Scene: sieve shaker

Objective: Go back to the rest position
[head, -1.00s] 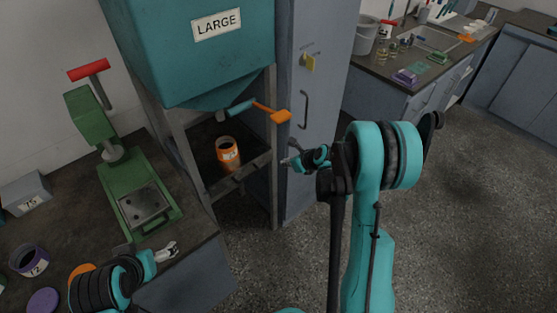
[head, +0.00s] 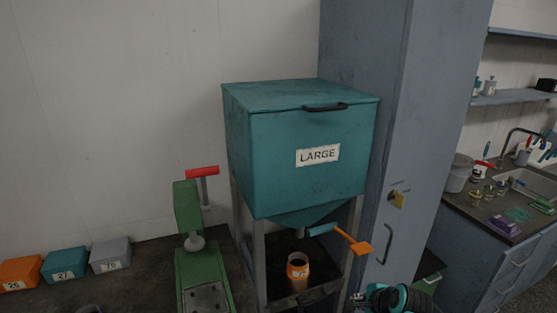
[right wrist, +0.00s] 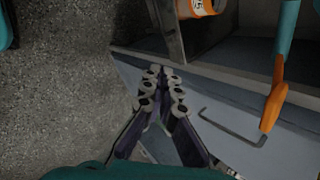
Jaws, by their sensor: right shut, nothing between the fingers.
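My right gripper (right wrist: 163,73) is shut and empty in the right wrist view, its fingertips close together. The dark lower shelf edge, an orange jar and the cabinet front lie beyond it, with no contact visible. In the head view, part of my right arm (head: 401,299) shows at the bottom edge, in front of the tall cabinet. My left gripper is not in any current view.
A teal hopper (head: 312,181) labelled LARGE stands over an orange jar (head: 298,272). Its orange-tipped lever (head: 360,247) sticks out near the grey cabinet (head: 360,50). A green press (head: 188,215) stands left. Open floor (right wrist: 70,80) shows in the wrist view.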

